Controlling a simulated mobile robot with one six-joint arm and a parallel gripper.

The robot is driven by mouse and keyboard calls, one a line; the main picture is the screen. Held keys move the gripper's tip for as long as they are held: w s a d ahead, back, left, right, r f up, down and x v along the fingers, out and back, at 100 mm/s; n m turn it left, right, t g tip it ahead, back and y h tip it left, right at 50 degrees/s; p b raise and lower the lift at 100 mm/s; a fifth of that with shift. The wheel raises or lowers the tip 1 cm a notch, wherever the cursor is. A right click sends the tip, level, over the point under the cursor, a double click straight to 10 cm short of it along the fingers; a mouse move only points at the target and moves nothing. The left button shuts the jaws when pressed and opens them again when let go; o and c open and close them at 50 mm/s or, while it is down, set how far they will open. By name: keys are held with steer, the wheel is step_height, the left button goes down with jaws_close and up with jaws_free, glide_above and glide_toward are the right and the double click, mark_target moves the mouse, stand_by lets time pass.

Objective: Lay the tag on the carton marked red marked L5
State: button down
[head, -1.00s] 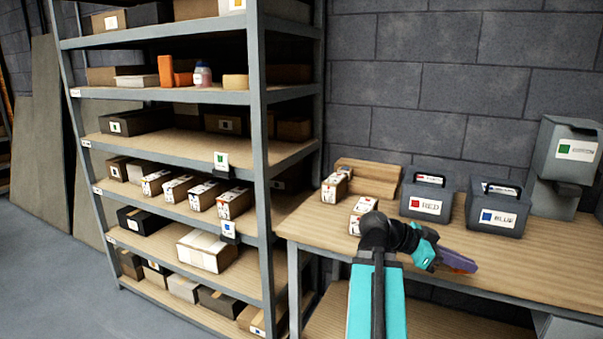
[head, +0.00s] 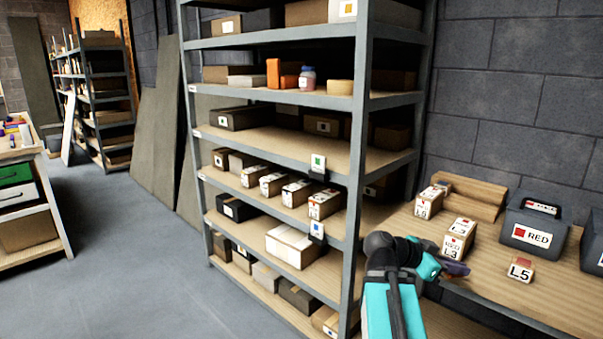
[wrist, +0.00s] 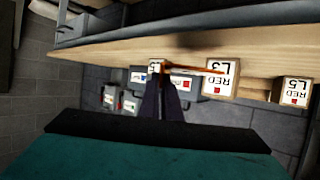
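The L5 carton (head: 519,269), a small tan box with a white top label and a red square, sits on the wooden bench at right in the head view. A thin orange-brown strip (wrist: 190,68) runs right from the fingertips to the L3 carton. I cannot tell whether it is the tag or whether it is gripped.
Another labelled carton (head: 428,203) and a wooden stepped block (head: 472,193) stand behind on the bench. The RED bin (head: 537,232) stands behind L5, and a blue-marked bin (head: 594,245) is at the right edge. A tall shelf rack (head: 357,120) flanks the bench's left end.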

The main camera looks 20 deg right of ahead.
steer(key=w+a+f+n+t+y+p, duration=0.15)
steer(key=w+a+n+t, duration=0.5)
steer(key=w+a, duration=0.85)
steer(key=w+a+r+n+t+y+p, duration=0.1)
steer(key=w+a+n+t+y, duration=0.4)
steer(key=w+a, duration=1.05)
steer(key=w+a+r+n+t+y, duration=0.2)
steer(key=a+r+n+y, duration=0.1)
steer(key=a, duration=0.4)
steer(key=w+a+r+n+t+y, duration=0.3)
steer(key=a+n, duration=0.3)
steer(key=a, duration=0.2)
steer(key=shift+r, duration=0.2)
steer(key=shift+a+y, duration=0.1)
steer(key=shift+y, duration=0.15)
